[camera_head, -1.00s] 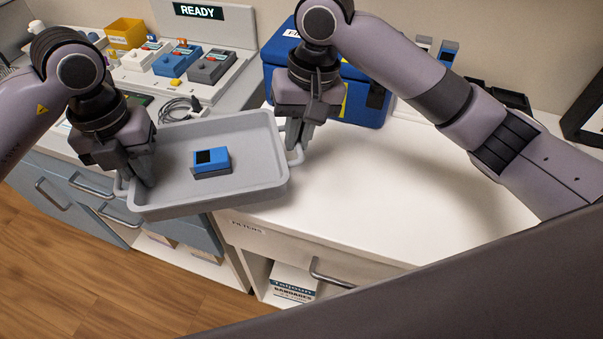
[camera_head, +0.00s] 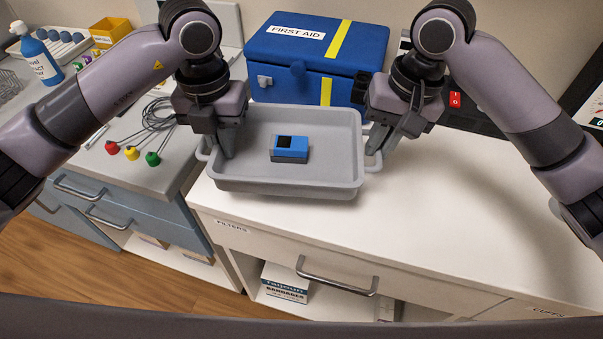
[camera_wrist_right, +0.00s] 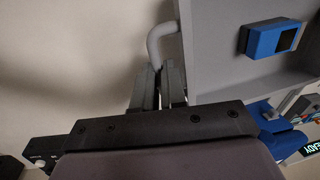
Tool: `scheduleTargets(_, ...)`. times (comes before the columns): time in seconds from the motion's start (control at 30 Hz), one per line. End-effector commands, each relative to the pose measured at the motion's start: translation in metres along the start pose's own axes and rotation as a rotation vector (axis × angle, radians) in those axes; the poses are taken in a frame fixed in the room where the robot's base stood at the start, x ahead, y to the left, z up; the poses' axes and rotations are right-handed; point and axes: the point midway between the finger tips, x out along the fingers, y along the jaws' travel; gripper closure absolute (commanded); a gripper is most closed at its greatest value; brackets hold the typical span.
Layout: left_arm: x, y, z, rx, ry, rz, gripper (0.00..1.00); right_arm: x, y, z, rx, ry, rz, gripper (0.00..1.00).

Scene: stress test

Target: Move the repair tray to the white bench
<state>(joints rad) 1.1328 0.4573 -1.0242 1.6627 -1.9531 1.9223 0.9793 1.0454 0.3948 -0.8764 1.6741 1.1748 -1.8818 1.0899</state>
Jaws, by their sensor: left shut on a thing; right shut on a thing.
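The grey repair tray (camera_head: 285,188) is over the left part of the white bench (camera_head: 440,210) in the head view. It looks about level; I cannot tell whether its base touches the bench. A blue device with a dark screen (camera_head: 291,147) lies inside it. My left gripper (camera_head: 226,147) is shut on the tray's left handle, mostly hidden by the fingers. My right gripper (camera_head: 376,147) is shut on the right handle. In the right wrist view, its fingers (camera_wrist_right: 160,88) close on that handle, beside the tray wall (camera_wrist_right: 215,75) and the device (camera_wrist_right: 268,40).
A blue first aid box (camera_head: 300,65) stands right behind the tray. A grey counter (camera_head: 150,178) with cables and coloured plugs (camera_head: 132,152) adjoins on the left, with a blue bottle (camera_head: 40,58) farther back. The bench's middle and right are clear.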

Motion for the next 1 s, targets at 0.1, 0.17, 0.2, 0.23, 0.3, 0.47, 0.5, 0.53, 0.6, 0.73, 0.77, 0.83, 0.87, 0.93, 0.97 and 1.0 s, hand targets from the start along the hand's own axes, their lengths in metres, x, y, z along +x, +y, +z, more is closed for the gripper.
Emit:
scheduleTargets(0.1,-0.001,0.001,0.001,-0.003,-0.001,0.003,1.00,-0.001,0.001,-0.001,0.002,0.001,0.003,1.00)
scheduleTargets(0.17,-0.001,0.001,0.001,-0.003,-0.001,0.003,1.00,-0.001,0.001,-0.001,0.002,0.001,0.003,1.00)
scheduleTargets(0.2,-0.001,0.001,0.001,-0.003,-0.001,0.003,1.00,-0.001,0.001,-0.001,0.002,0.001,0.003,1.00)
scheduleTargets(0.23,-0.001,0.001,0.001,-0.003,-0.001,0.003,1.00,-0.001,0.001,-0.001,0.002,0.001,0.003,1.00)
scheduleTargets(0.3,-0.001,0.001,0.001,-0.003,-0.001,0.003,1.00,-0.001,0.001,-0.001,0.002,0.001,0.003,1.00)
scheduleTargets(0.47,-0.001,0.001,0.001,-0.003,-0.001,0.003,1.00,-0.001,0.001,-0.001,0.002,0.001,0.003,1.00)
scheduleTargets(0.5,-0.001,0.001,0.001,-0.003,-0.001,0.003,1.00,-0.001,0.001,-0.001,0.002,0.001,0.003,1.00)
scheduleTargets(0.53,-0.001,0.001,0.001,-0.003,-0.001,0.003,1.00,-0.001,0.001,-0.001,0.002,0.001,0.003,1.00)
scheduleTargets(0.6,0.000,0.001,0.001,-0.003,-0.001,0.003,1.00,0.000,0.001,-0.001,0.002,0.001,0.003,1.00)
scheduleTargets(0.73,0.003,0.001,0.001,-0.003,-0.001,0.003,1.00,0.003,0.002,-0.001,0.002,0.001,0.003,1.00)
scheduleTargets(0.77,0.003,0.001,0.001,-0.003,-0.001,0.003,1.00,0.004,0.002,-0.001,0.002,0.001,0.003,1.00)
scheduleTargets(0.83,0.006,0.001,0.001,-0.003,-0.001,0.003,1.00,0.006,0.003,-0.001,0.002,0.001,0.003,1.00)
scheduleTargets(0.87,0.007,0.001,0.001,-0.003,-0.001,0.003,1.00,0.007,0.003,-0.001,0.002,0.001,0.003,1.00)
scheduleTargets(0.93,0.010,0.001,0.001,-0.003,-0.001,0.003,1.00,0.010,0.003,-0.001,0.002,0.001,0.003,1.00)
scheduleTargets(0.97,0.012,0.001,0.001,-0.003,-0.001,0.003,1.00,0.011,0.004,-0.001,0.002,0.001,0.003,1.00)
scheduleTargets(1.0,0.014,0.001,0.001,-0.003,-0.001,0.003,1.00,0.013,0.004,-0.001,0.002,0.001,0.003,1.00)
